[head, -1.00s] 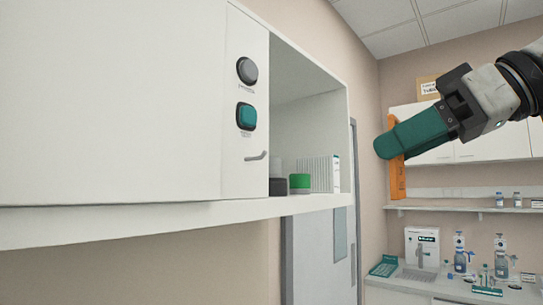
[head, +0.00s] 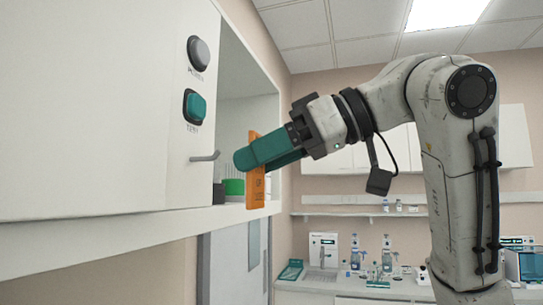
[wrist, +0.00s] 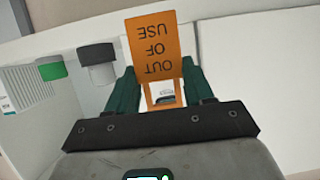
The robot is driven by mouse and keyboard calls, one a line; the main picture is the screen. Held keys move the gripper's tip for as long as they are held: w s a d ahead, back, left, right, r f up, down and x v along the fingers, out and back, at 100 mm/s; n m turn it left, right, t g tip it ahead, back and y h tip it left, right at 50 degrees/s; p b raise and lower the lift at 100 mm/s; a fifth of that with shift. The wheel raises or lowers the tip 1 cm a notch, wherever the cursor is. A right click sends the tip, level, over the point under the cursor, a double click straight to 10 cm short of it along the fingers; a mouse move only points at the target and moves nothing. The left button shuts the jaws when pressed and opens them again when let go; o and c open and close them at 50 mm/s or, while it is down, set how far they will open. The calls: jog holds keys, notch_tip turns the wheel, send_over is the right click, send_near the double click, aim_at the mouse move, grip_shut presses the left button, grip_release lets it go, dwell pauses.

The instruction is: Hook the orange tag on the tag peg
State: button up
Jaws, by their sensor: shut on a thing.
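The orange tag (head: 257,190) is a flat plate held between the teal fingers of my gripper (head: 243,160). In the wrist view the tag (wrist: 153,42) reads "OUT OF USE" upside down, with a cut-out at its lower end between the fingers. The tag peg (head: 206,156) appears to be the small grey hook on the white cabinet's front panel, below the teal button. The fingertips and tag are a short way to the right of the peg in the head view, apart from it. I cannot make out the peg in the wrist view.
The white cabinet (head: 100,120) has a grey knob (head: 198,53) and a teal button (head: 195,106) above the peg. Its open shelf, right of the panel, holds a green-topped item (head: 234,187). A counter with lab bottles stands behind. Open air lies below the tag.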

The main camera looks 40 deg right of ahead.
aim_at(190, 183)
jog(key=shift+w+a+f, duration=0.15)
jog(key=shift+w+a, duration=0.8)
jog(key=shift+w, duration=0.3)
jog(key=shift+w+a+f, duration=0.1)
jog(key=shift+w+a, duration=0.8)
jog(key=shift+w, duration=0.35)
jog(key=shift+x, duration=0.95)
jog(key=shift+f, duration=0.25)
jog(key=o, duration=1.3)
jog(key=shift+d, duration=0.1)
jog(key=b+v, duration=0.3)
jog(key=v, duration=0.7)
jog(key=shift+s+d, duration=0.25)
jog(key=shift+s, duration=0.05)
jog(key=shift+r, duration=0.1)
